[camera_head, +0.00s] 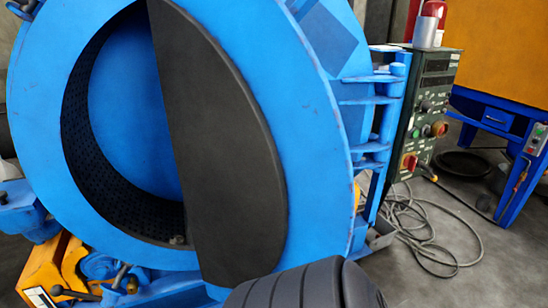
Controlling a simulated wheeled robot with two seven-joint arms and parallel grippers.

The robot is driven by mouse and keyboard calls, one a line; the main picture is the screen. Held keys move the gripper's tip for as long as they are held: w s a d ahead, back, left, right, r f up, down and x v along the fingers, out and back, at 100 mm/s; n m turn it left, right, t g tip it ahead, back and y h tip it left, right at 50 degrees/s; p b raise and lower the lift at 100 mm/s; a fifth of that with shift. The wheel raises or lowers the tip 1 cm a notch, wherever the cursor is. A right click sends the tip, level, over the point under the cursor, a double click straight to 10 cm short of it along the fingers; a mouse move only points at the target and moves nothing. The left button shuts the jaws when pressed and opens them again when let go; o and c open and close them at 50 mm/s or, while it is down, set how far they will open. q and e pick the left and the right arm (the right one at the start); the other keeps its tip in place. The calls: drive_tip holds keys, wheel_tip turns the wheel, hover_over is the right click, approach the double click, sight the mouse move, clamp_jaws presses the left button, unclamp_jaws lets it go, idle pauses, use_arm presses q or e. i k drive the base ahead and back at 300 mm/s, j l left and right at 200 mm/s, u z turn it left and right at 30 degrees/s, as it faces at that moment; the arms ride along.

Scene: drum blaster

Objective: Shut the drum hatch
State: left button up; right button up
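The blue drum (270,50) fills the left and middle of the head view, with a broad blue ring around its round opening. The left part of the opening is uncovered and shows a dark perforated inner wall (75,130) and a blue inner face (125,110). A dark, flat, half-round panel (220,150), which looks like the drum hatch, stands across the right part of the opening. Its straight edge faces left. I cannot tell how far it stands out from the ring. Neither of my grippers is in view.
Blue hinge-like brackets (370,100) are on the drum's right side. Beside them stands a dark control box (432,100) with knobs. Loose cables (415,230) lie on the floor to the right. A yellow part (45,270) is at lower left.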

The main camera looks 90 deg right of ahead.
sight(262, 153)
drive_tip(key=k+l+z, duration=0.15)
drive_tip(key=l, duration=0.3)
drive_tip(key=k+l+z, duration=0.15)
drive_tip(key=l, duration=0.35)
drive_tip(key=k+l+z, duration=0.15)
drive_tip(key=l, duration=0.35)
drive_tip(key=l+z, duration=0.15)
drive_tip(key=l, duration=0.35)
